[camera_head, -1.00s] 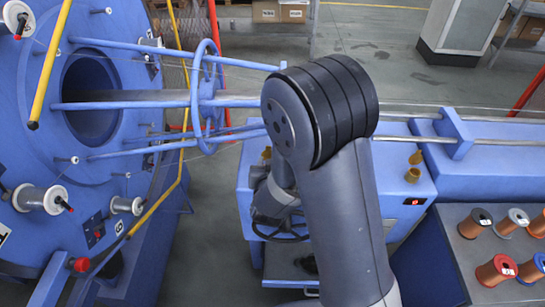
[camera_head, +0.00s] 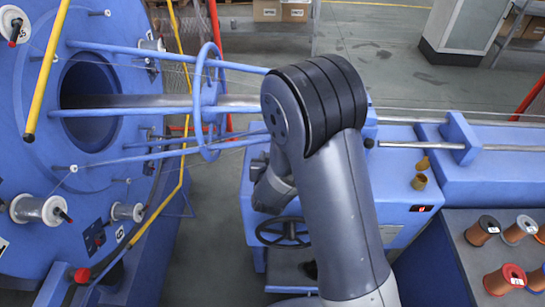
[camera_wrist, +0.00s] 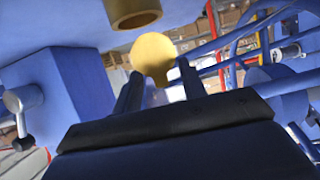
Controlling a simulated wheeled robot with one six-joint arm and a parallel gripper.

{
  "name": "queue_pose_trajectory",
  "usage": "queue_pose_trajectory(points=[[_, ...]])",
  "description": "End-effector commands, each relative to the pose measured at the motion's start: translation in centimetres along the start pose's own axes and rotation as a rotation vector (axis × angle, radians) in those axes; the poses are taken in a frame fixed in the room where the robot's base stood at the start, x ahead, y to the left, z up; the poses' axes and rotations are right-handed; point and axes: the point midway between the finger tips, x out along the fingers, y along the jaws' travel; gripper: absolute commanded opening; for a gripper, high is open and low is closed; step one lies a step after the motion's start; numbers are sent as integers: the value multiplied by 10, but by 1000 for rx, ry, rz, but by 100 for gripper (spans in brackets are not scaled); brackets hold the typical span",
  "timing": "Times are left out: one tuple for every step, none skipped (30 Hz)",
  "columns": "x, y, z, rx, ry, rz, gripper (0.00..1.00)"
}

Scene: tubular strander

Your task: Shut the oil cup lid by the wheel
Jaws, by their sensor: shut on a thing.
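In the wrist view the oil cup lid (camera_wrist: 153,52) is a round brass disc, seen face on at the tips of my gripper (camera_wrist: 157,72). The two dark fingers stand on either side of its lower edge and are shut on it. The brass oil cup (camera_wrist: 133,14) shows at the top edge with its round mouth visible, apart from the disc. In the head view the dark handwheel (camera_head: 283,232) is on the front of the blue cabinet (camera_head: 398,208). My arm hides the lid, the cup beside it and my fingertips there.
Another brass cup (camera_head: 419,182) with a raised lid (camera_head: 422,162) stands on the cabinet right of my arm. The big blue strander disc (camera_head: 40,150) with spools is at left, with rods reaching toward my arm. A bench (camera_head: 465,262) with copper spools is at right.

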Motion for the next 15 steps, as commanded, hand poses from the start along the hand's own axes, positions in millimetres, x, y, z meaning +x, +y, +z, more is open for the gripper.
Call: queue_pose_trajectory(points=[[0, 0, 0, 0, 1, 0, 17], [0, 0, 0, 0, 1, 0, 17], [0, 0, 0, 0, 3, 0, 17], [0, 0, 1, 0, 5, -1, 17], [0, 0, 1, 0, 7, -1, 17], [0, 0, 2, 0, 12, -1, 17], [0, 0, 2, 0, 16, -1, 17], [0, 0, 3, 0, 22, -1, 17], [0, 0, 4, 0, 30, -1, 17], [0, 0, 5, 0, 39, -1, 17], [0, 0, 5, 0, 47, -1, 17], [-1, 0, 7, 1, 60, -1, 17], [-1, 0, 7, 1, 71, -1, 17], [-2, 0, 8, 1, 83, -1, 17], [-2, 0, 10, 1, 99, -1, 17]])
